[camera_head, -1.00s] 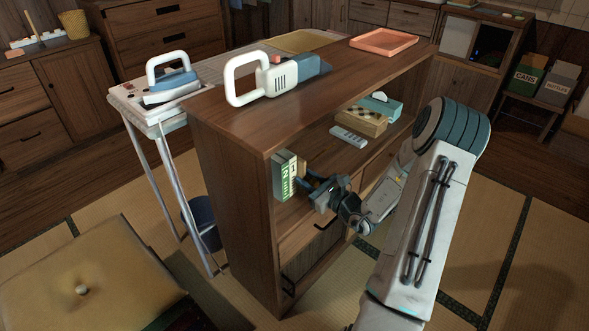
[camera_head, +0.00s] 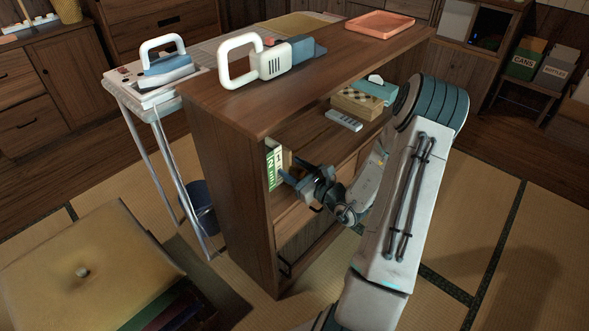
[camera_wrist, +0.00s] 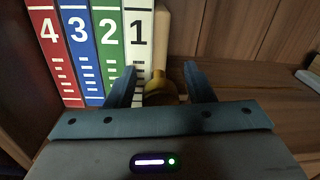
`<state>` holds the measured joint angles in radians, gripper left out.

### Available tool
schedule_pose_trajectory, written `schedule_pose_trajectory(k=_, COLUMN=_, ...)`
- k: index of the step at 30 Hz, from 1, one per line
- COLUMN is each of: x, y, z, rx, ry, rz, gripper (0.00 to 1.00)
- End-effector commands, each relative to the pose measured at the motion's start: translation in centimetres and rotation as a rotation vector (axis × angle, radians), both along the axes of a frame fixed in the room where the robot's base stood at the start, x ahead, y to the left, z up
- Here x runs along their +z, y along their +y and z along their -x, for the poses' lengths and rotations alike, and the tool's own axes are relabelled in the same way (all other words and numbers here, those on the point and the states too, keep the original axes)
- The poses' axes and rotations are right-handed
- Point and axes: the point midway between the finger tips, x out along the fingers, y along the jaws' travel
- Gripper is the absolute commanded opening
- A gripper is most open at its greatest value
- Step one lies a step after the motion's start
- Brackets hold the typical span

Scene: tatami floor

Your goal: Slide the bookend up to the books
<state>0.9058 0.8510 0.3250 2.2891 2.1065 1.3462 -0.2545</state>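Numbered books 4, 3, 2 and 1 in red, blue, green and white stand upright side by side in the wrist view, with the white book (camera_wrist: 138,40) at the right end. Their spines also show on the shelf in the head view (camera_head: 273,168). A tan upright piece, which looks like the bookend (camera_wrist: 161,38), stands just right of the white book. A yellow rounded part (camera_wrist: 165,90) is in front of it, between my fingers. My gripper (camera_wrist: 162,82) is open, one blue finger on either side; contact is unclear. In the head view, my gripper (camera_head: 289,172) is beside the books.
The books stand inside a wooden shelf unit (camera_head: 225,175). Bare shelf board (camera_wrist: 255,95) lies right of my gripper. The shelf unit's top board is above my gripper.

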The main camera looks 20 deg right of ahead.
Motion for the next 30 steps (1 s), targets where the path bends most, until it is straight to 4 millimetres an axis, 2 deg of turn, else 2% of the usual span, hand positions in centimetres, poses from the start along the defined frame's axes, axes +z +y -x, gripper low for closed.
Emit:
schedule_pose_trajectory(k=5, x=0.0, y=-0.1, z=0.3, rx=0.000, ry=0.000, rz=0.000, gripper=0.48)
schedule_pose_trajectory(k=8, x=0.1, y=-0.6, z=1.2, rx=-0.002, ry=0.000, rz=0.000, gripper=0.48)
schedule_pose_trajectory(k=21, x=0.1, y=-3.9, z=10.1, rx=-0.005, ry=0.002, rz=-0.001, gripper=0.48)
schedule_pose_trajectory(k=25, x=0.1, y=-4.5, z=11.9, rx=-0.004, ry=0.001, rz=0.000, gripper=0.48)
schedule_pose_trajectory(k=30, x=0.0, y=-4.8, z=12.9, rx=-0.002, ry=0.000, rz=0.000, gripper=0.48)
